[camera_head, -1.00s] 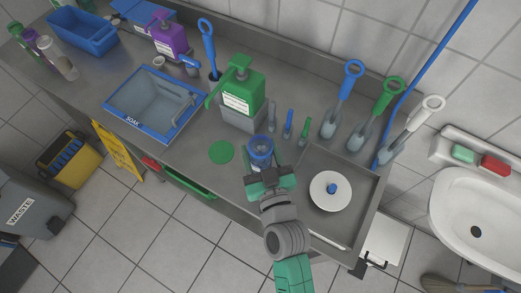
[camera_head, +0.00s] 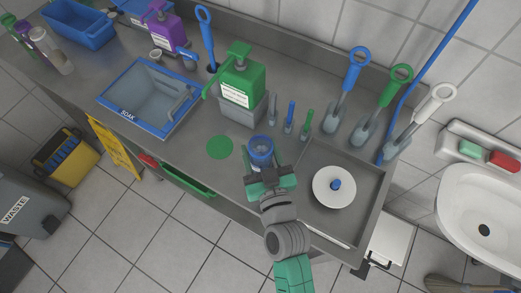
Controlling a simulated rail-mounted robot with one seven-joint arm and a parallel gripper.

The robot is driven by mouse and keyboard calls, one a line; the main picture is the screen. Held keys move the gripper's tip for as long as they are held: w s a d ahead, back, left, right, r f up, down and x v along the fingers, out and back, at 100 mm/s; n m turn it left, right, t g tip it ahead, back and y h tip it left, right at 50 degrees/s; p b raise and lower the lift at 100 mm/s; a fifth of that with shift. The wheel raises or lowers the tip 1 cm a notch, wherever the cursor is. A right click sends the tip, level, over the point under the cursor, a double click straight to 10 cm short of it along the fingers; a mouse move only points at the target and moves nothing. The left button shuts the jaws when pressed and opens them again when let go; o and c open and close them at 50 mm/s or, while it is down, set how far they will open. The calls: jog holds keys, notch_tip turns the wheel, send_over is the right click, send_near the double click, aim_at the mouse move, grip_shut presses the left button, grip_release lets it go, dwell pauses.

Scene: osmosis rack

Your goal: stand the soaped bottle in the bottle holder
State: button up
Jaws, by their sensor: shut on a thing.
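My gripper (camera_head: 266,174) is seen from above and behind, at the left edge of the steel basin. It is shut on a blue, clear-walled bottle (camera_head: 260,147), which looks upright with its round open end facing up. The bottle's lower part is hidden behind the gripper, so I cannot tell whether it touches the counter. A white round disc with a blue peg (camera_head: 334,186) lies in the basin to the right; it may be the bottle holder, but I cannot tell for sure. No soap can be made out on the bottle.
A green pump dispenser (camera_head: 241,82) stands behind the bottle, with small brushes (camera_head: 290,115) to its right. A flat green round spot (camera_head: 220,147) lies on the counter at left. A blue-rimmed soak sink (camera_head: 150,97) is farther left. Large handled brushes (camera_head: 366,125) stand behind the basin.

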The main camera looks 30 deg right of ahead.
jog(key=shift+f+b, duration=0.35)
dwell(0.5)
jog(key=o, duration=1.3)
jog(key=shift+o, duration=0.4)
jog(key=o, duration=0.4)
jog(key=s, duration=0.3)
jog(key=s+a, duration=0.1)
jog(key=s, duration=0.6)
jog(key=shift+a, duration=0.4)
